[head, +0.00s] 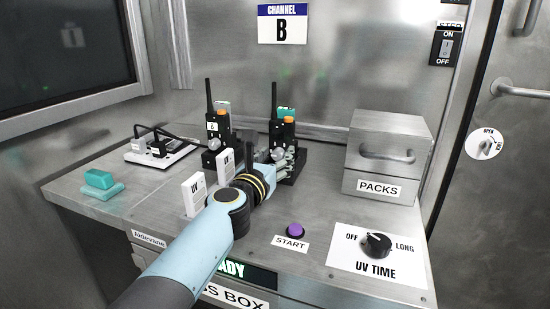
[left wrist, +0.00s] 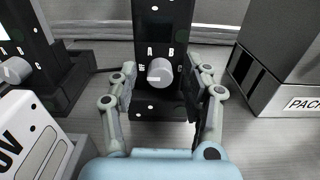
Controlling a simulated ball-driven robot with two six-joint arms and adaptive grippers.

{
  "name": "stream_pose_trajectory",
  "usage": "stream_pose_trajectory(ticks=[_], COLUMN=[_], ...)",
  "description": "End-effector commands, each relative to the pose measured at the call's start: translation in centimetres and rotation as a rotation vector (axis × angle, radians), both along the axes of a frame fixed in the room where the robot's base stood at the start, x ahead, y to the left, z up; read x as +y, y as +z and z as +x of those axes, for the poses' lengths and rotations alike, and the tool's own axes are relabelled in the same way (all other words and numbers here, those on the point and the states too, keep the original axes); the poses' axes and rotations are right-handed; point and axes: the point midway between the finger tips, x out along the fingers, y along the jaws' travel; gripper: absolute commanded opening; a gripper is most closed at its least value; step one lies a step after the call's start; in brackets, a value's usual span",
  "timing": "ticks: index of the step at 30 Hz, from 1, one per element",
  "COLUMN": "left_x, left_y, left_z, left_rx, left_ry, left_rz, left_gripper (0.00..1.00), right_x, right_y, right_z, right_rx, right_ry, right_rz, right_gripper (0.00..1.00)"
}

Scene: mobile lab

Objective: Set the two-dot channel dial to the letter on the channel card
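The channel card (head: 283,24) on the back wall shows the letter B. Two black radios with antennas stand on the counter, a left radio (head: 217,134) and a right radio (head: 283,129). My left gripper (head: 277,160) is at the right radio, partly covering its front. In the left wrist view, the grey dial (left wrist: 160,73) sits between my two spread fingers, with visible gaps on both sides. Letters A and B stand above the dial. A white mark shows at its lower left. Small white dots show on the radio, but their grouping is unclear. My right gripper is out of view.
White UV packs (head: 194,194) stand left of my gripper. A steel PACKS box (head: 388,155) stands at the right. A purple START button (head: 295,230) and the UV TIME knob (head: 376,244) are at the front. A teal block (head: 99,179) lies at the left.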

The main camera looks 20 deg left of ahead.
Motion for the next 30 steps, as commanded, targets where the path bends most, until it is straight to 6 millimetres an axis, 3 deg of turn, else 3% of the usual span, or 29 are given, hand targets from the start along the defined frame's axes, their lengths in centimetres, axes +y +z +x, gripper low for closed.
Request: stream_pose_trajectory(ticks=[1, 11, 15, 21, 28, 29, 30], left_x=[0.00, -0.01, -0.02, -0.08, -0.09, -0.09, -0.09], left_y=[0.00, 0.00, 0.00, -0.01, -0.01, -0.01, -0.01], left_z=[-0.01, -0.03, -0.03, -0.04, -0.04, -0.04, -0.04], left_rx=[0.000, 0.000, -0.001, -0.008, -0.008, -0.008, -0.008], left_ry=[0.000, 0.000, 0.000, 0.000, 0.000, 0.000, 0.000], left_rz=[0.000, 0.000, 0.028, 0.242, 0.250, 0.250, 0.250], left_gripper=[0.43, 0.00, 0.00, 0.00, 0.00, 0.27, 0.32], right_x=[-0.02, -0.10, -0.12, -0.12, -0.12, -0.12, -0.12], right_y=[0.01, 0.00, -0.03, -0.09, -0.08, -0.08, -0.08], right_z=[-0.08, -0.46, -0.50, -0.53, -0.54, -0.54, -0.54], right_rx=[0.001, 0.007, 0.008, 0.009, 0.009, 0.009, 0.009], right_ry=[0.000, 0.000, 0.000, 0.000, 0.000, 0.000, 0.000], right_rz=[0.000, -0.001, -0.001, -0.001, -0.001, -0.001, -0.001], right_gripper=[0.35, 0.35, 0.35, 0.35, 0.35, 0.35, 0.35])
